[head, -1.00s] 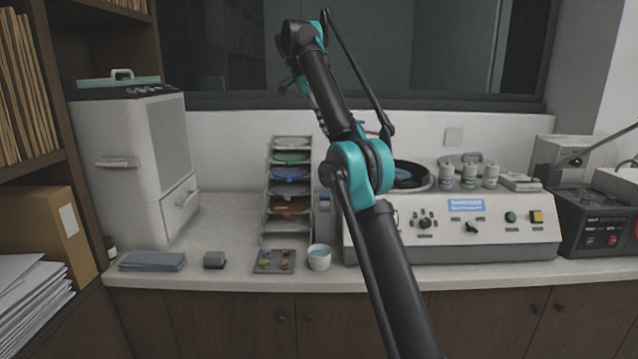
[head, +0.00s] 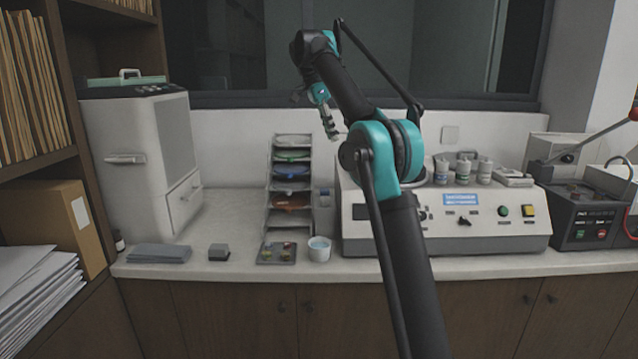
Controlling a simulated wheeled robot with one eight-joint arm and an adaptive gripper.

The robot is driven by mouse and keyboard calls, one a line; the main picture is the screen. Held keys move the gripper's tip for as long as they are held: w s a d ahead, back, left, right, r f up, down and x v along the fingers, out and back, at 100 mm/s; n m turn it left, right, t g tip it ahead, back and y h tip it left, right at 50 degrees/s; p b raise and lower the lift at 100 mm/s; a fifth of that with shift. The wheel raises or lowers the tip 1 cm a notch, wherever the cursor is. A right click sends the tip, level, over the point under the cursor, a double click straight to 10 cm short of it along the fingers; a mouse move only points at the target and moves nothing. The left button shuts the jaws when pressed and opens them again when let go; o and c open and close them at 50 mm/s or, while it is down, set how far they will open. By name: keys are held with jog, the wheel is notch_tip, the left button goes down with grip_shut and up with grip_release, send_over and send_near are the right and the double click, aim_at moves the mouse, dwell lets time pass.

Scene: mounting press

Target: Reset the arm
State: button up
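My arm stands raised in the middle of the head view, with its elbow bent and its upper link reaching up to the left. My gripper (head: 328,122) hangs down from the wrist at the top of the arm. It is in the air in front of the back wall, above the counter. The fingers are small and seen from the side, so I cannot tell how far apart they are. Nothing is visibly held. The arm hides part of the grey-white console (head: 480,212).
The counter (head: 230,232) carries a white cabinet (head: 140,150), a tiered rack (head: 290,175), a small tray (head: 277,253), a white cup (head: 319,249) and a dark machine (head: 585,215) with a red-tipped lever. A bookshelf (head: 40,165) closes off the left.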

jog(key=s+d+f+n+t+y, duration=0.1)
jog(key=s+d+f+n, duration=0.4)
jog(key=f, duration=0.5)
jog(key=s+d+f+n+t+y, duration=0.1)
jog(key=s+d+f+n, duration=0.2)
jog(key=s+d+f, duration=0.55)
jog(key=s+d+f+n+t+y, duration=0.1)
jog(key=s+f+n, duration=0.6)
jog(key=s+f, duration=1.7)
jog(key=shift+s+d+f+n+t+y, duration=0.3)
jog(key=shift+s+d+f+t+y, duration=0.15)
jog(key=shift+s, duration=0.15)
